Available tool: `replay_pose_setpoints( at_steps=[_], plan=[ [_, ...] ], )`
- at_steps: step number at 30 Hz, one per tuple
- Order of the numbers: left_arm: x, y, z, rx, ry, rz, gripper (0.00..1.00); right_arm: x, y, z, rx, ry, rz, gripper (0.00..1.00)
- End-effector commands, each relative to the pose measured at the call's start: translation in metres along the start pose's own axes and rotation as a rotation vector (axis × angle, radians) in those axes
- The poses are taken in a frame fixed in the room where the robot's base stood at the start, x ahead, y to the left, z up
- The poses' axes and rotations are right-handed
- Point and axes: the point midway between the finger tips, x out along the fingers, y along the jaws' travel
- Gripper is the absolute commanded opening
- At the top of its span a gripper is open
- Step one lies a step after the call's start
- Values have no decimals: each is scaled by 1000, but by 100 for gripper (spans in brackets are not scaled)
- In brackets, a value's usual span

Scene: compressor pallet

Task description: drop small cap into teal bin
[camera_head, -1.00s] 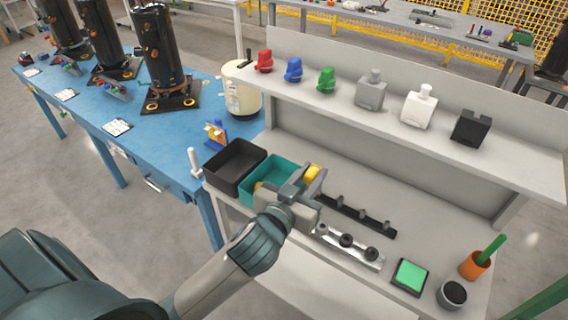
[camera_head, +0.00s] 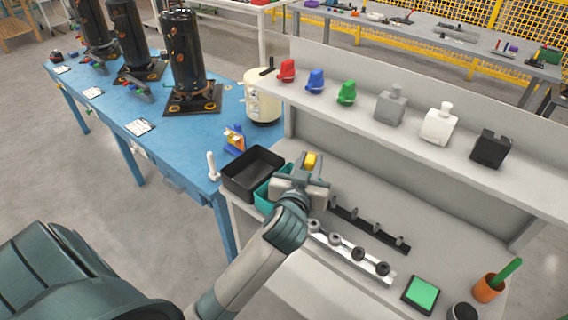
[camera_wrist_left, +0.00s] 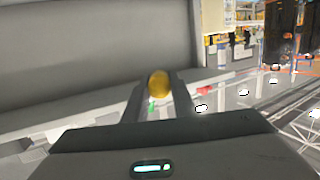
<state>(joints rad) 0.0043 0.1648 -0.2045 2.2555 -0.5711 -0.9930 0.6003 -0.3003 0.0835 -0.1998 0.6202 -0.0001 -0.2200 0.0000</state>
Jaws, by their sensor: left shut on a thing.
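My left gripper (camera_head: 304,172) is shut on a small yellow cap (camera_head: 310,160). The cap also shows between the fingertips in the left wrist view (camera_wrist_left: 159,84). In the head view the gripper is in front of the teal bin (camera_head: 262,194) and at its right side, hiding much of it. The bin's inside is mostly hidden, and I cannot tell whether the cap is over its opening. My right gripper is not in view.
A black bin (camera_head: 252,173) stands left of the teal one. A metal rail with dark knobs (camera_head: 359,253) and a black peg strip (camera_head: 370,228) lie to the right. A shelf (camera_head: 400,130) with bottles and coloured parts rises behind. A green-topped pad (camera_head: 421,294) is at front right.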

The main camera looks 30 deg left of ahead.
Motion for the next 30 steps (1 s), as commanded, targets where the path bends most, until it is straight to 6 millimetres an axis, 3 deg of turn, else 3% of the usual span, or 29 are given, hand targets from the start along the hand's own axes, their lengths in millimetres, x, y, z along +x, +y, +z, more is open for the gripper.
replay_pose_setpoints(
  at_steps=[3, 10, 16, 30],
  plan=[
    [30, -34, 12, -28, -11, -150, 0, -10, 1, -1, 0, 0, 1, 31],
    [58, -73, 53, -53, -9, -328, 0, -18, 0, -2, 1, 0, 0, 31],
    [64, -83, 73, -58, -3, -378, 0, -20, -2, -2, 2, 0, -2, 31],
    [64, -84, 77, -58, 0, -381, 0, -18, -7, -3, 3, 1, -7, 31]
  ],
)
